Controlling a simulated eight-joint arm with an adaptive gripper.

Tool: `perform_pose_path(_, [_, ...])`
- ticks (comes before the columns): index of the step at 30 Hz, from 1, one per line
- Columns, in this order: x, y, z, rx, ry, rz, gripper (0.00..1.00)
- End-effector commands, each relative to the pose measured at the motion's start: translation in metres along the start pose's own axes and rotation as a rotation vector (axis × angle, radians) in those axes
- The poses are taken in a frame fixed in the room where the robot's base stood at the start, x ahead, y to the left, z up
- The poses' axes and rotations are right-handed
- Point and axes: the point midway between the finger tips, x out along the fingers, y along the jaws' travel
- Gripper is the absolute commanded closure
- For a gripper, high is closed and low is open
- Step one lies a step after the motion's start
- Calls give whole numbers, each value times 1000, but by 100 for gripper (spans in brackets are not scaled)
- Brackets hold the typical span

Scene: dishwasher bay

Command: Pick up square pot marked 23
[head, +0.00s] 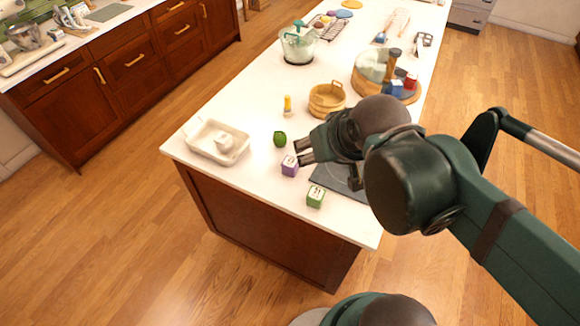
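Two small square pots with pale marked labels stand on the white island counter; the marks are too small to read surely. One is purple (290,165) and the other is green (316,197), nearer the front edge. My gripper (299,153) comes in from the right, with its two fingers pointing left and apart. The fingertips are at the purple pot's upper right in the picture. I cannot tell whether they touch it. The gripper looks empty. The green pot stands clear of it.
A dark green round object (280,139) stands just left of the gripper. A white tray (190,143) is at the counter's left corner. A wooden bowl (327,98) and a yellow-topped item (288,105) are behind. A dark flat panel (330,178) lies below my arm.

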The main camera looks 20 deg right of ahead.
Motion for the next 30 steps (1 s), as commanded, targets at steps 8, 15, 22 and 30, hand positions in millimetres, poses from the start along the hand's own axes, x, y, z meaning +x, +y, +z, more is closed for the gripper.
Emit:
perform_pose_path(8, [0,0,0,0,0,0,49])
perform_pose_path(15, [1,0,-1,15,-4,0,49])
perform_pose_path(22, [9,0,-8,115,-31,1,49])
perform_pose_path(30, [29,-1,-22,342,-92,15,49])
